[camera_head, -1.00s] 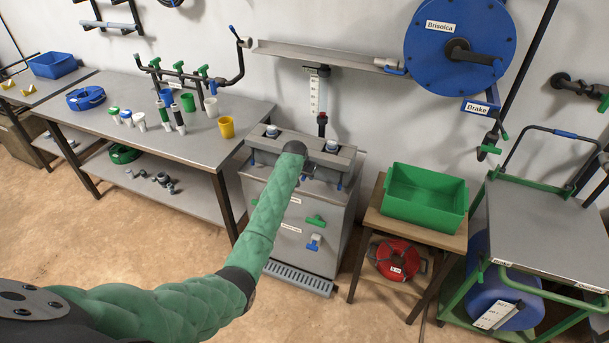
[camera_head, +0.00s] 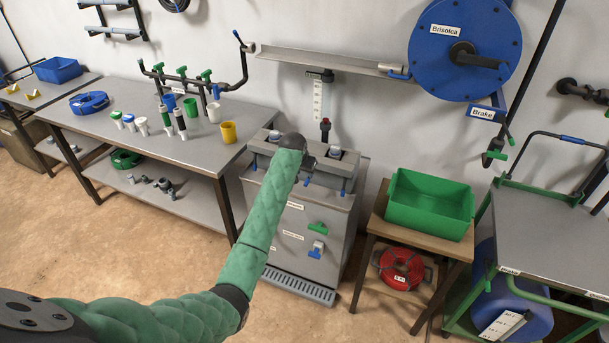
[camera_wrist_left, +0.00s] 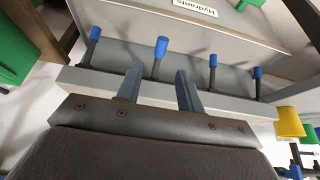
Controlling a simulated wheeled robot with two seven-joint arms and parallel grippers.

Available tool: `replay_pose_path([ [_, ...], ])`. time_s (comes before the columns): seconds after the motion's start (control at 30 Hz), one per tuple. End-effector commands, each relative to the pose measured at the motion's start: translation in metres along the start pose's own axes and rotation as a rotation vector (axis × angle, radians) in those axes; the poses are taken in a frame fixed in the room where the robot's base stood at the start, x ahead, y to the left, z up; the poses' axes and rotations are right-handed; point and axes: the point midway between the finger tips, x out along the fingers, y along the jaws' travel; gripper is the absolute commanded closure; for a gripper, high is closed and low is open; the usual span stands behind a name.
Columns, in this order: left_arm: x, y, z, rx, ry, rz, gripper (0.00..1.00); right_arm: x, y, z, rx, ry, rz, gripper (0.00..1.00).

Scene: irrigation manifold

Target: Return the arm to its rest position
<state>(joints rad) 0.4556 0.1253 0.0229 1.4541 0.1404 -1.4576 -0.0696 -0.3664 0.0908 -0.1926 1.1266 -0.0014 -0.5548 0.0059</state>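My left arm, in a green padded sleeve, reaches from the lower left of the head view up to the grey cabinet (camera_head: 300,225) with valve handles on its front. My left gripper (camera_head: 308,172) is over the cabinet's top and is mostly hidden behind its own wrist. In the left wrist view its two fingers (camera_wrist_left: 157,85) stand apart with nothing held. A blue-tipped lever (camera_wrist_left: 161,47) stands beyond the fingertips, in line with the gap; I cannot tell how far off. My right gripper is not in view.
A steel workbench (camera_head: 140,145) with cups and a pipe manifold stands left. A wooden stand (camera_head: 409,238) with a green bin (camera_head: 430,204) and a green-framed cart (camera_head: 548,230) stand right. A blue reel (camera_head: 465,50) hangs on the wall. Floor at lower left is open.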

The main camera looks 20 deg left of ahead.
Motion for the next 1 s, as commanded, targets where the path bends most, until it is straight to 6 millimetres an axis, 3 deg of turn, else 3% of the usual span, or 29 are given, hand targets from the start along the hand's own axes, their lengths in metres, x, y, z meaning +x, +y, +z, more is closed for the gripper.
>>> replay_pose_path([
  [0.37,0.001,0.000,0.001,0.000,-0.001,0.000,0.63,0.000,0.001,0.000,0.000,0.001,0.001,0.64],
  [0.47,0.011,0.002,0.012,0.002,-0.009,-0.001,0.63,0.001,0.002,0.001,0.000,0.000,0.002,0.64],
  [0.57,0.034,0.008,0.042,0.008,-0.025,-0.005,0.63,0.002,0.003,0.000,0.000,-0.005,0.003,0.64],
  [0.67,0.067,0.016,0.088,0.016,-0.048,-0.010,0.63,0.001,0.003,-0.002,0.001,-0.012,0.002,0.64],
  [0.87,0.128,0.036,0.193,0.038,-0.092,-0.016,0.63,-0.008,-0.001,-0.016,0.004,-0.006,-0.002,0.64],
  [1.0,0.163,0.051,0.272,0.056,-0.123,-0.017,0.63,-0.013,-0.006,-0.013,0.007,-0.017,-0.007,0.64],
])
